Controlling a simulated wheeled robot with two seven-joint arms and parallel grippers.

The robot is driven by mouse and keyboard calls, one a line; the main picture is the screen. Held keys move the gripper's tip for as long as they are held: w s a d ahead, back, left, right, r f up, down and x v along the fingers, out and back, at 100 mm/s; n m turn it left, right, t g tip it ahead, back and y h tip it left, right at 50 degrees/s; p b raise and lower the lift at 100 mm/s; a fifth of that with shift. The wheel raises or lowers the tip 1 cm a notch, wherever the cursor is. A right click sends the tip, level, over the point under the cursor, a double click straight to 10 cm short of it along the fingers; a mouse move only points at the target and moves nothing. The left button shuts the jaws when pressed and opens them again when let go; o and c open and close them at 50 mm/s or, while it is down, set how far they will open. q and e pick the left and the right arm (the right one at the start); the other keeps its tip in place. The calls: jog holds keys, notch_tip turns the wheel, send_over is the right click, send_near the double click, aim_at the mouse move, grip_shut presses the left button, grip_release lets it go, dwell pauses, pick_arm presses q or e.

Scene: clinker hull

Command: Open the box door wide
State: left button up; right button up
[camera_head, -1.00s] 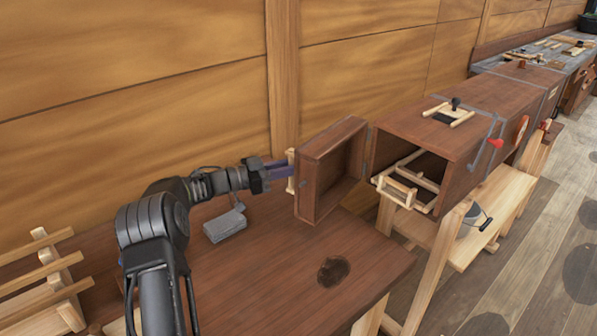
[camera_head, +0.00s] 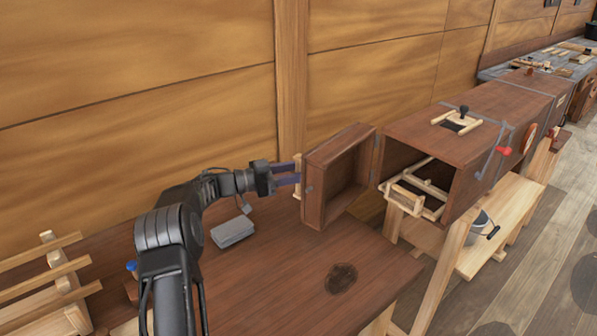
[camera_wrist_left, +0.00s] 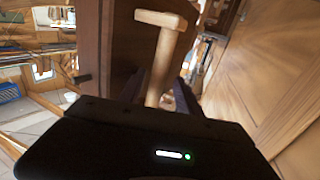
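The box (camera_head: 440,130) is a long brown wooden case on a light wood stand. Its door (camera_head: 314,190), a shallow tray-like panel hinged at the box's near left edge, stands swung out to the left, with the box mouth uncovered. A pale wooden handle (camera_head: 297,175) is on the door's outer face. My left gripper (camera_head: 290,174) is at this handle, fingers apart. In the left wrist view, the handle (camera_wrist_left: 166,55) stands between the fingers (camera_wrist_left: 163,92), with a gap showing; contact is hard to tell. My right gripper is out of view.
A pale wooden frame (camera_head: 405,196) sits in the box mouth. A brown bench (camera_head: 275,270) lies under the door, with a grey block (camera_head: 233,231) on it. A wooden wall (camera_head: 190,120) stands close behind. A slatted rack (camera_head: 55,280) is at left; a bucket (camera_head: 483,225) is under the box.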

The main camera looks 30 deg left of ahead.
pick_arm(q)
jog(key=b+v, duration=0.2)
jog(key=v, duration=0.5)
jog(key=shift+s+a, duration=0.25)
jog(key=shift+s, duration=0.05)
jog(key=shift+c, duration=0.2)
